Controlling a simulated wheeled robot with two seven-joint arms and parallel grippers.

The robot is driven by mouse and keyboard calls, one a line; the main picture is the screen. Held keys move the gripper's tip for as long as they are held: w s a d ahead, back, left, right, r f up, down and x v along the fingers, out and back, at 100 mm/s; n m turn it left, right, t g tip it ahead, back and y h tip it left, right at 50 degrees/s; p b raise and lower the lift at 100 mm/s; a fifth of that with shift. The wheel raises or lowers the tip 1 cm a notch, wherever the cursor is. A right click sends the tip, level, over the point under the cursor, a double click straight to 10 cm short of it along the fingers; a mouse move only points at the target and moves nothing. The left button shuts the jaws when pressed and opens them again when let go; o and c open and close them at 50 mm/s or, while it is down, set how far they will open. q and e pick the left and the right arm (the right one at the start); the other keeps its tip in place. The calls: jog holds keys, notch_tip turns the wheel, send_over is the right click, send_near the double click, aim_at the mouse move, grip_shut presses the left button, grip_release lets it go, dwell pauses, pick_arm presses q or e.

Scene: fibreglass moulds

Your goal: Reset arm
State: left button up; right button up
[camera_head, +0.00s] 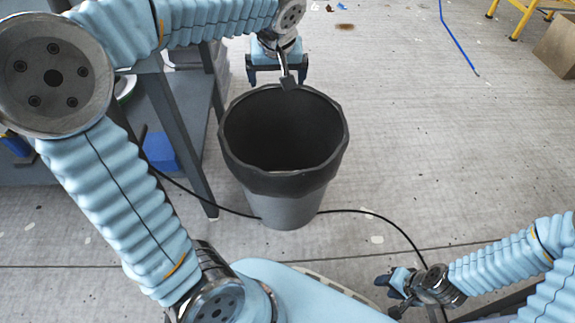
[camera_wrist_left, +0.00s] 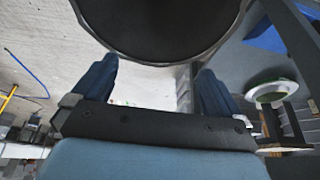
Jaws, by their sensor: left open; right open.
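My left gripper (camera_head: 277,80) is at the far rim of a grey bin in the head view. Its two blue fingers (camera_wrist_left: 150,85) are spread apart and empty in the left wrist view. My right gripper (camera_head: 391,286) is low at the lower right of the head view, open, with nothing seen in it. Both arms are bent, and the left arm crosses the left side of the head view.
A grey bin with a black liner (camera_head: 285,183) stands on the floor between my arms; its dark inside looks empty. A black cable (camera_head: 365,212) runs across the floor. A dark table (camera_head: 190,140) is at the left. A cardboard box (camera_head: 556,47) and yellow legs (camera_head: 520,20) are at the upper right.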

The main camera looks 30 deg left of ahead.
pick_arm(q)
jog(key=shift+v, duration=0.75)
